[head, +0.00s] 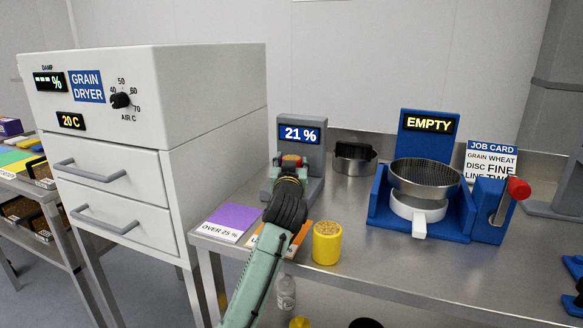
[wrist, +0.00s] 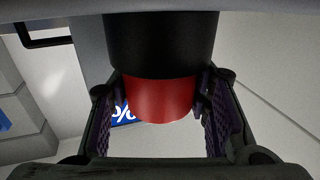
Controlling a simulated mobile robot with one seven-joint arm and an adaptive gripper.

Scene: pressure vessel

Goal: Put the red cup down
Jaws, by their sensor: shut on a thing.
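The red cup (wrist: 160,98) is between the two fingers of my gripper (wrist: 160,112) in the wrist view, and the gripper is shut on it. A black cylinder (wrist: 160,45) adjoins the cup there; I cannot tell whether it is part of the cup. In the head view my gripper (head: 289,172) is in front of the grey meter (head: 312,165) reading 21 %.
A yellow cup of grain (head: 326,246) stands on the steel bench (head: 365,268), right of my arm. A purple card (head: 229,219) and a partly hidden orange card (head: 257,239) lie left. A blue machine (head: 460,215) marked EMPTY stands right. The grain dryer (head: 165,130) stands left.

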